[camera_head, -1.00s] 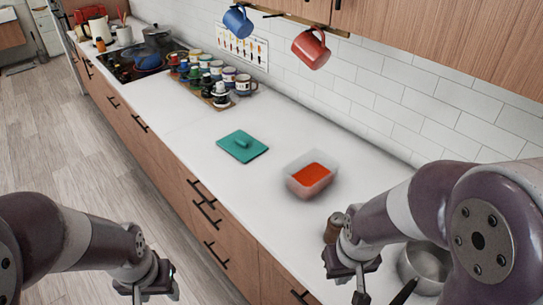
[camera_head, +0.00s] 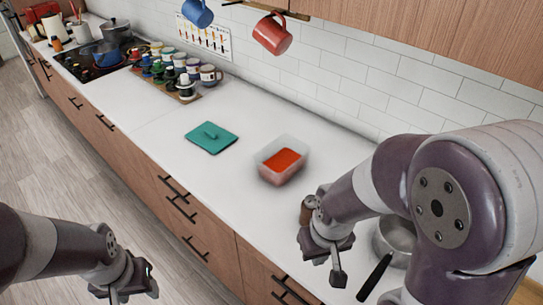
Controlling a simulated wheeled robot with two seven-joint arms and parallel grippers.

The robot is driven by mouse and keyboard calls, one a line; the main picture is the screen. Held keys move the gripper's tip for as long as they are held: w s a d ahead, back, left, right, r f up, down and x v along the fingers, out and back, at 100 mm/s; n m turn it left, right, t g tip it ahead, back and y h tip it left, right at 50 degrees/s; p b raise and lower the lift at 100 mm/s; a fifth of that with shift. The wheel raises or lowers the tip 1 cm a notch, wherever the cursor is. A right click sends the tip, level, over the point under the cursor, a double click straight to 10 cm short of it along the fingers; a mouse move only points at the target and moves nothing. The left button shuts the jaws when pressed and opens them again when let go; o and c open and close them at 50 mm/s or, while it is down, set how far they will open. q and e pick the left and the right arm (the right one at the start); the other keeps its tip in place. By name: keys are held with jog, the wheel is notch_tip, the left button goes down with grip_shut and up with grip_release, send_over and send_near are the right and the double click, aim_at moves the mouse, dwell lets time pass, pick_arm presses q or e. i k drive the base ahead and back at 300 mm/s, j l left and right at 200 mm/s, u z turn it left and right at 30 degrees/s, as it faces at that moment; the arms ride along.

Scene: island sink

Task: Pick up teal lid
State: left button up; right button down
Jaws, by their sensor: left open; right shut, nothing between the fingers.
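The teal lid (camera_head: 211,138) lies flat on the white counter, its raised handle facing up. A clear container with orange-red contents (camera_head: 281,162) stands to its right, uncovered. My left gripper (camera_head: 128,290) is open and empty at the lower left, in front of the drawers and well apart from the lid. My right gripper (camera_head: 338,268) is shut and empty over the counter's front part, to the right of and nearer than the container. It is apart from the lid.
A metal pan (camera_head: 393,240) with a black handle and a small brown jar (camera_head: 308,208) are by my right arm. Several cups and bottles (camera_head: 180,75) stand on a board behind the lid. A blue mug (camera_head: 198,13) and a red mug (camera_head: 272,35) hang above. Counter around the lid is clear.

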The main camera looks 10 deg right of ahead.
aim_at(213, 138)
jog(key=z, duration=0.5)
jog(key=i+j+z, duration=0.1)
jog(key=j+z, duration=0.15)
jog(key=z, duration=0.2)
jog(key=i+j+z, duration=0.1)
jog(key=j+z, duration=0.15)
jog(key=z, duration=0.25)
jog(key=j+z, duration=0.3)
jog(key=z, duration=0.15)
jog(key=j+z, duration=0.3)
jog(key=z, duration=0.2)
